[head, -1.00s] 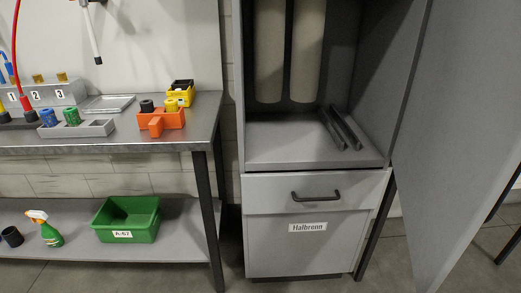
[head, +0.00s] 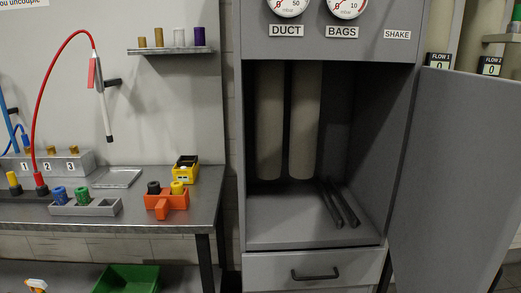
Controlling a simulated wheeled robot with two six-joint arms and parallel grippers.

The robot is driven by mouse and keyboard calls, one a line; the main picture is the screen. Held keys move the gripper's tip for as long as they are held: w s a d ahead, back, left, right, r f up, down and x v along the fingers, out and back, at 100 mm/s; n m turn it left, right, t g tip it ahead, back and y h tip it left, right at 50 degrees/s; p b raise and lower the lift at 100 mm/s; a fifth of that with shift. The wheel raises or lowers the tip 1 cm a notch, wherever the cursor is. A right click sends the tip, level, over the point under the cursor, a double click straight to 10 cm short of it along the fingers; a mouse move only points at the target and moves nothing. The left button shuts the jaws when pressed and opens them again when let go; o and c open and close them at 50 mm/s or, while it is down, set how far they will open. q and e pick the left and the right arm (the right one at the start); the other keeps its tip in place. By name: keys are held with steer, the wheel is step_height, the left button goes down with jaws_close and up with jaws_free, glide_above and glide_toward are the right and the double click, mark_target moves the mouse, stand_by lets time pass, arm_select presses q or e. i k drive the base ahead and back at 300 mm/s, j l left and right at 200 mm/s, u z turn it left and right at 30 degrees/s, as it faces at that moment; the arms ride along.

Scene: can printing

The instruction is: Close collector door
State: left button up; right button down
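The grey collector cabinet (head: 250,155) stands right of the workbench in the head view. Its door (head: 458,175) is swung wide open to the right. Inside hang pale cylindrical filter bags (head: 269,125), and two dark bars (head: 338,205) lie on the compartment floor (head: 290,230). A drawer with a dark handle (head: 316,274) is shut below the compartment. Two gauges labelled DUCT and BAGS sit above the opening. Neither of my grippers shows in the view.
The workbench (head: 135,208) at left holds an orange holder (head: 166,203), a yellow box (head: 185,168) and a grey tray (head: 100,208) with coloured parts. A red hose (head: 42,110) arches above it. A green bin (head: 127,280) sits below.

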mark_target(456, 217)
steer(key=l, duration=1.05)
steer(key=k+l+u, duration=0.1)
steer(key=l, duration=0.95)
